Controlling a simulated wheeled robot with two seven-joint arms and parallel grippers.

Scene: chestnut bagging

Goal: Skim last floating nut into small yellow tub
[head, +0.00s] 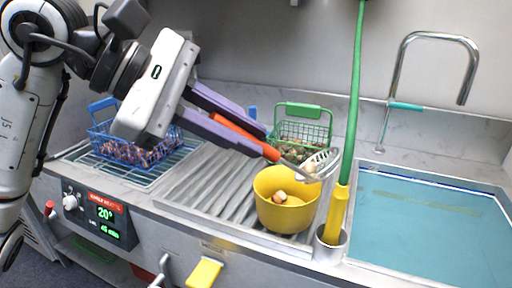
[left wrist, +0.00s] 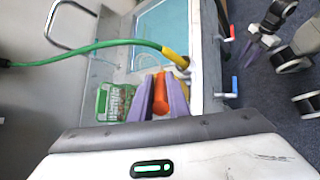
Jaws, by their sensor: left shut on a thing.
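My left gripper (head: 258,140) is shut on the orange-red handle (head: 237,131) of a skimmer; the handle also shows between the purple fingers in the left wrist view (left wrist: 160,95). The slotted skimmer head (head: 325,160) is tilted above the right rim of the small yellow tub (head: 285,214). A pale brown nut (head: 309,167) appears to rest on it. The tub stands on the ribbed drainboard, with a few nuts (head: 280,197) inside. My right gripper (left wrist: 262,36) shows small at the upper right of the left wrist view, away from the tub; its opening is unclear.
A green basket (head: 303,112) of nuts stands behind the tub, and a blue basket (head: 103,132) of brown nuts stands at left. A green hose with a yellow nozzle (head: 336,215) rises beside the tub. A water-filled basin (head: 425,235) lies right.

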